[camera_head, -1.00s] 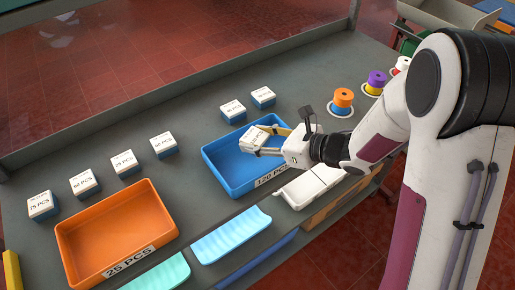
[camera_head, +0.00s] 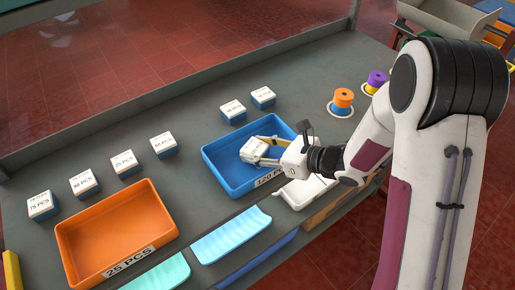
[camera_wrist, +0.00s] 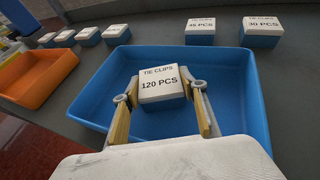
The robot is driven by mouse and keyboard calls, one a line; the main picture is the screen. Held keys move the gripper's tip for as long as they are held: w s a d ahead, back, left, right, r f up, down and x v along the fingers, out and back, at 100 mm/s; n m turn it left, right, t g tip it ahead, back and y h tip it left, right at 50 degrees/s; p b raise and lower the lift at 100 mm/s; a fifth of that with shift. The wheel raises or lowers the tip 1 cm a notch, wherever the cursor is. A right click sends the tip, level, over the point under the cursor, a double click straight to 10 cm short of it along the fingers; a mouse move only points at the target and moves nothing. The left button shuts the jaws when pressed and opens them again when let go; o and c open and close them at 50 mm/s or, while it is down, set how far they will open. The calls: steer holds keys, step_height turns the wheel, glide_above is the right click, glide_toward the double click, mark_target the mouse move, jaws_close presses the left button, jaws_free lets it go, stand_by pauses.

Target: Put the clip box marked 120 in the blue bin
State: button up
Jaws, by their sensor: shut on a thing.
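The clip box marked 120 PCS (camera_wrist: 160,84) is white on top, with "TIE CLIPS" above the number. It also shows in the head view (camera_head: 253,149). My gripper (camera_head: 262,151) is shut on it, one finger on each side; the fingers also show in the wrist view (camera_wrist: 160,100). The blue bin (camera_head: 221,172) has a 120 PCS label on its front, partly hidden by my gripper. The box is over the inside of the bin, within its rim as seen from both views. I cannot tell whether it touches the bin floor.
An orange bin (camera_head: 75,252) marked 25 PCS stands to the left. Several clip boxes stand behind the bins, including one marked 75 PCS (camera_head: 40,205) and one marked 30 PCS (camera_wrist: 262,27). Coloured spools (camera_head: 343,98) stand at the right. Light-blue trays (camera_head: 232,236) lie in front.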

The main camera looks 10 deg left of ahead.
steer(key=shift+f, duration=0.15)
steer(key=o, duration=1.1)
steer(key=shift+r, duration=0.2)
steer(key=v, duration=1.2)
stand_by(0.5)
